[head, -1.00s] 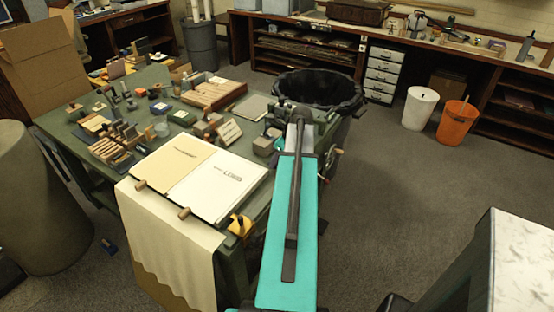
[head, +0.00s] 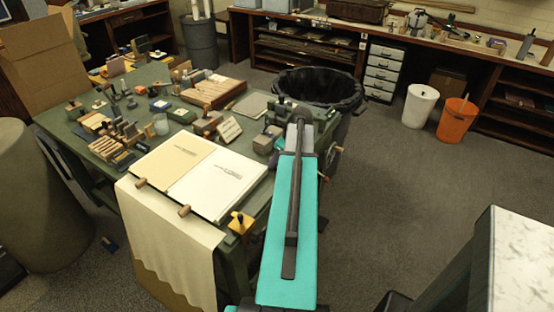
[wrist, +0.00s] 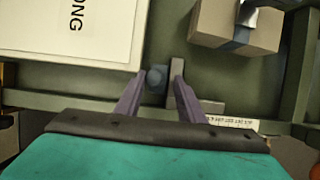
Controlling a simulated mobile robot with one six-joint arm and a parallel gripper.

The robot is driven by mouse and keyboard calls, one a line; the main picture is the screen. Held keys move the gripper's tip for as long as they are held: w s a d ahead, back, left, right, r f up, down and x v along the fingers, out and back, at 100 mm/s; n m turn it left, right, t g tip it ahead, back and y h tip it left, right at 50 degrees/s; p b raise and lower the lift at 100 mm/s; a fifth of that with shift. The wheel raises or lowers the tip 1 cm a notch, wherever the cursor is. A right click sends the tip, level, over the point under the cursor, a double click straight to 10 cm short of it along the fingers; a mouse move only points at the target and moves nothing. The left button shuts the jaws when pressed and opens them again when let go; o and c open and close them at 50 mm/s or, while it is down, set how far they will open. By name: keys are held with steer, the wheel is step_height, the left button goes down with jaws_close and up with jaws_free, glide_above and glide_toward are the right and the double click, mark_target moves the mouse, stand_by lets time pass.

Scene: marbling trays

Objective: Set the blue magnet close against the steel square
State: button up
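A grey metal piece (wrist: 212,107), likely part of the steel square, shows beside and behind the right finger, partly hidden. I cannot tell whether the magnet touches it. In the head view my arm hides this spot.
A white printed sheet (wrist: 75,28) lies left of the fingers, and a cardboard-coloured block with a grey band (wrist: 237,24) lies to the upper right. In the head view, the green table (head: 65,127) carries many small tools. A black-lined bin (head: 318,90) stands behind it.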

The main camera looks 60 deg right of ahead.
steer(key=shift+a+f, duration=0.15)
steer(key=shift+a, duration=0.15)
steer(key=shift+d+r, duration=0.1)
steer(key=shift+r, duration=0.55)
steer(key=b+v, duration=0.1)
steer(key=v, duration=1.1)
steer(key=shift+d+b, duration=0.15)
steer(key=shift+b, duration=0.2)
stand_by(0.4)
